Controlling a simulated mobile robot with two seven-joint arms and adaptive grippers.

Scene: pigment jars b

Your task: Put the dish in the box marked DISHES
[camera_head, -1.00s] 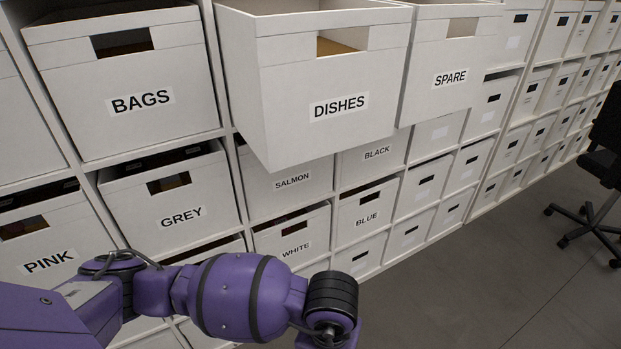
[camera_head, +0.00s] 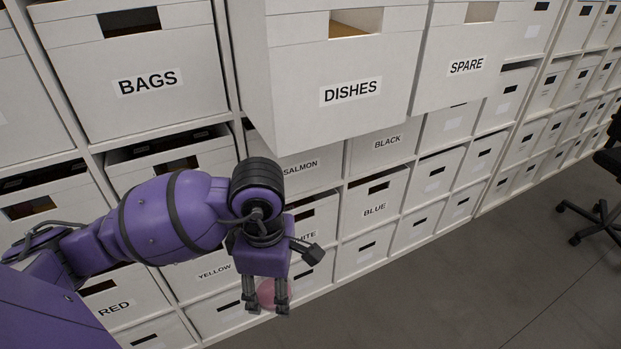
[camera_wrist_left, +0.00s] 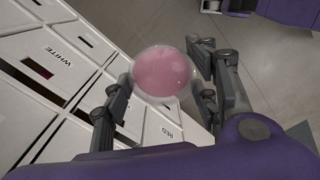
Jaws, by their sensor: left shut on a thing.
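My left gripper (camera_head: 268,303) hangs fingers down in front of the lower shelf boxes in the head view. It is shut on a round dish (camera_head: 273,291) with pink in it. In the left wrist view the dish (camera_wrist_left: 163,73) is a clear-rimmed round between the two fingers (camera_wrist_left: 163,92). The white box marked DISHES (camera_head: 345,112) juts out from the shelf, above and to the right of the gripper. It has a cut-out handle hole; its open top is cut off by the picture's upper edge. My right gripper is not identifiable.
The SPARE box (camera_head: 465,85) also juts out, right of the DISHES box. The BAGS box (camera_head: 152,100) sits in the shelf to the left. Boxes marked BLACK (camera_head: 387,155) and BLUE (camera_head: 374,222) stand below. Grey floor (camera_head: 470,290) is free at right; a dark chair (camera_head: 600,210) stands there.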

